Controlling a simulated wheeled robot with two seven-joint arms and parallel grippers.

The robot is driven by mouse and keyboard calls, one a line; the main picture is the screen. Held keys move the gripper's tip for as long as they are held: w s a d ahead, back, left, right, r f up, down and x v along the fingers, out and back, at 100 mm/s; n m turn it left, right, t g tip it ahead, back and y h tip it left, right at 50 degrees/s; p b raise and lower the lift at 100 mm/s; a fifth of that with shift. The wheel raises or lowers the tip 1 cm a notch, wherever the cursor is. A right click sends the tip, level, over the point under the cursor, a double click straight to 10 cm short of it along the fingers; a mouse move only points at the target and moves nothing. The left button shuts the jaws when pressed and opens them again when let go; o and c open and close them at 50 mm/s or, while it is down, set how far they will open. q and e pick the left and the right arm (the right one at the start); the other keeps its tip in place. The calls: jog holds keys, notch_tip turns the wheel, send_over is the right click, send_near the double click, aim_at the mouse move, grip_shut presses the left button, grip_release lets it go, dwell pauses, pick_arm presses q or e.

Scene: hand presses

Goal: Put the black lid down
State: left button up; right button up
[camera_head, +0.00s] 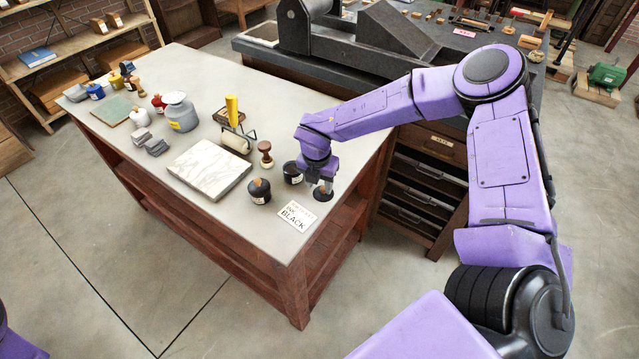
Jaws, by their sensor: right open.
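The black lid (323,194) is a small dark disc near the table's right edge, directly below my right gripper (326,185). The gripper points down and is open, its fingertips close around or just above the lid; I cannot tell if they touch it. The lid looks to be resting on the table (222,228). A black jar (292,173) stands just left of it, partly beside my wrist. My left gripper is not in view.
A card reading BLACK (297,216) lies in front of the lid. A marble slab (209,169), a wooden stamp-like tool (265,154), a roller (237,140) and a grey can (180,112) stand to the left.

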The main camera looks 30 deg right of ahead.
aim_at(318, 196)
notch_tip(318, 196, up, 11)
jog(key=a+b, duration=0.1)
jog(key=shift+s, duration=0.4)
jog(key=shift+r, duration=0.1)
